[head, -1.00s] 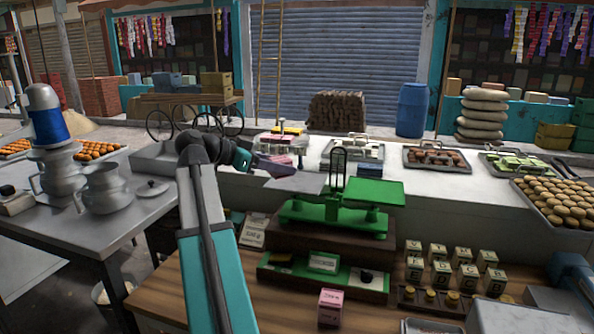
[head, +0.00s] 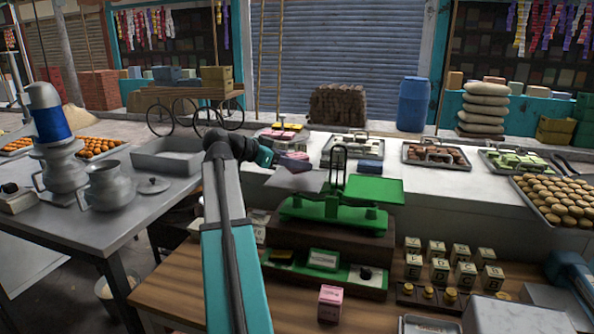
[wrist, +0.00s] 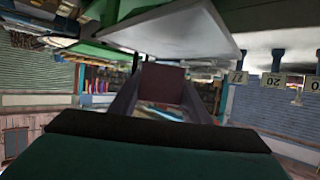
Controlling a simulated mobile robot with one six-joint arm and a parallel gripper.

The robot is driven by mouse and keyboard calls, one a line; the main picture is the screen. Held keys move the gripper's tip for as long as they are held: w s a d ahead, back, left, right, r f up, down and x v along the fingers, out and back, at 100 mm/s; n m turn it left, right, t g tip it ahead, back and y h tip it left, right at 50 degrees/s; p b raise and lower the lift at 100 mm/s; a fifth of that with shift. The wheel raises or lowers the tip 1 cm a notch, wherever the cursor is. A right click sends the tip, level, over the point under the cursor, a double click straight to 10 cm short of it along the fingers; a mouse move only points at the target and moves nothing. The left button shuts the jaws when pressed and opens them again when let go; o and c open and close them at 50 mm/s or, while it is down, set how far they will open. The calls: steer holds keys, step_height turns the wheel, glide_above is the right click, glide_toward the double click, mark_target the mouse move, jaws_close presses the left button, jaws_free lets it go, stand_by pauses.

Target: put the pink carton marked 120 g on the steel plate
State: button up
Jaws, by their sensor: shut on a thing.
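My gripper (head: 288,161) is at the left of the green balance (head: 332,215), just behind and above the steel plate (head: 292,181), its left pan. In the wrist view my gripper (wrist: 160,105) is shut on a shaded dark reddish-pink carton (wrist: 162,82). No label is readable on it. The steel plate (wrist: 180,32) fills the top of the wrist view, apart from the carton as far as I can tell. Another small pink carton (head: 330,303) stands at the front of the wooden counter, its label too small to read surely.
The green right pan (head: 373,190) looks empty. A tray with pink and yellow cartons (head: 284,133) and a blue carton (head: 370,166) lie behind the balance. Several numbered blocks (head: 440,270) stand to the right. Metal pots (head: 105,190) stand on the left table.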

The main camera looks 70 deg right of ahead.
mark_target(289, 169)
steer(key=shift+f+p, duration=0.4)
steer(key=shift+f, duration=1)
steer(key=shift+f, duration=0.15)
steer(key=o, duration=1.1)
steer(key=shift+r, duration=0.2)
steer(key=shift+w+a, duration=0.25)
steer(key=b+v, duration=0.3)
steer(key=v, duration=0.8)
steer(key=shift+a, duration=0.2)
steer(key=shift+w, duration=0.1)
